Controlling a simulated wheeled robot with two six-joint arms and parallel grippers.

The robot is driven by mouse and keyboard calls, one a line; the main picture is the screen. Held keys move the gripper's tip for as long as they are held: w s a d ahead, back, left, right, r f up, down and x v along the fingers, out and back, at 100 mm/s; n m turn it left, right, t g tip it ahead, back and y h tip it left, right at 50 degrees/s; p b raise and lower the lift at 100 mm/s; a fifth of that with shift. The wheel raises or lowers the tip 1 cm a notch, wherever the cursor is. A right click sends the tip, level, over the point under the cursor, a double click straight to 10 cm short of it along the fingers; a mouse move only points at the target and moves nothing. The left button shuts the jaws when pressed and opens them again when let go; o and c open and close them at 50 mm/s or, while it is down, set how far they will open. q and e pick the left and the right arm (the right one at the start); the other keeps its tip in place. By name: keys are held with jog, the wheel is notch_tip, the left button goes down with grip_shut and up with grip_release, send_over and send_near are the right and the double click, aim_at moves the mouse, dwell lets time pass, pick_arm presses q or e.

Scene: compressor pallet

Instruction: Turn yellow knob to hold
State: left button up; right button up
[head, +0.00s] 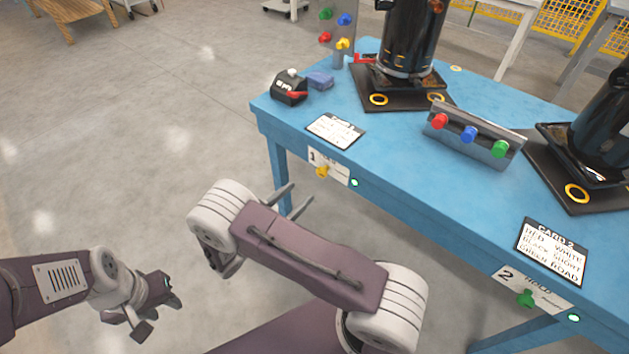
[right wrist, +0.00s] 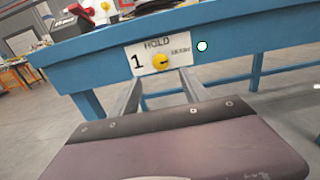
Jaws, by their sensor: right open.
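The yellow knob (head: 322,171) is on the front edge of the blue table, on a white plate (head: 330,168) marked 1. In the right wrist view the yellow knob (right wrist: 161,62) has a small dark mark on its face, and the word HOLD is printed above it. My right gripper (head: 291,201) is open and empty, short of the table edge. In the right wrist view its two fingers (right wrist: 160,90) reach toward the plate, one on each side below the knob, apart from it. My left gripper (head: 158,312) is open and empty over the floor at lower left.
A small lit lamp (head: 354,183) is right of the plate. A second plate (head: 530,290) marked 2 has a green knob (head: 526,298). On the blue table (head: 395,155) are cards, a coloured-knob panel (head: 475,135) and black compressors (head: 412,45). Floor is clear at left.

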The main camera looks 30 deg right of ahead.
aim_at(320, 174)
jog(key=b+x, duration=0.2)
jog(key=x, duration=0.6)
jog(key=shift+s, duration=0.1)
jog(key=shift+d, duration=0.3)
grip_shut()
jog(key=shift+r, duration=0.1)
